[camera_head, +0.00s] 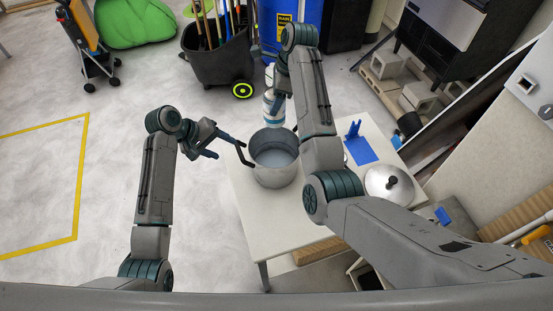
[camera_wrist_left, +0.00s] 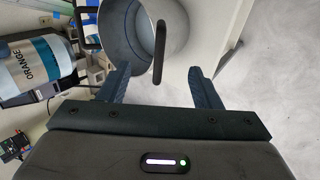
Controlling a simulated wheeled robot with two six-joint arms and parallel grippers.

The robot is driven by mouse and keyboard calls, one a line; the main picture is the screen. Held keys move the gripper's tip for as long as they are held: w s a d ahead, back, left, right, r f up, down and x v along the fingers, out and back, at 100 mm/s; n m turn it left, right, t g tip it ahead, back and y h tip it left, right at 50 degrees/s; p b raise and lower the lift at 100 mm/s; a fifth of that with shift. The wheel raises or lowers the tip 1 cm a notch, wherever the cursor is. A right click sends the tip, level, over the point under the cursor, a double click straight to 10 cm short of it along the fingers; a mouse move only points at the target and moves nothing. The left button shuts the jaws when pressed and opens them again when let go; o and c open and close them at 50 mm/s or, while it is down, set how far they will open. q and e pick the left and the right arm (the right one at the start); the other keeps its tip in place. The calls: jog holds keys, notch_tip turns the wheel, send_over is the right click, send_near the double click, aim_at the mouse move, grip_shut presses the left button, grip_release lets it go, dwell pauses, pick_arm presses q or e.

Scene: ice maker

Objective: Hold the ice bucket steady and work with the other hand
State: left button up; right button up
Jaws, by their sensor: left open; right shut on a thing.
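The grey ice bucket (camera_head: 275,177) stands upright on the white table, with a dark handle (camera_head: 243,156) on its left side. My left gripper (camera_head: 222,143) is open just left of that handle. In the left wrist view the handle (camera_wrist_left: 159,52) shows between the spread fingertips (camera_wrist_left: 160,76), in front of the bucket wall (camera_wrist_left: 182,28), and no grip on it shows. My right gripper (camera_head: 276,82) is shut on a white and blue bottle (camera_head: 272,108), held near the bucket's far rim. The bottle (camera_wrist_left: 38,62) reads "ORANGE" in the left wrist view.
A metal lid (camera_head: 389,184) with a dark knob and a blue holder (camera_head: 358,146) are on the right of the table (camera_head: 240,195). A dark bin with tools (camera_head: 215,63) stands beyond the table. Floor on the left is open.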

pick_arm(q)
jog(key=v, duration=1.1)
jog(key=shift+r, duration=0.2)
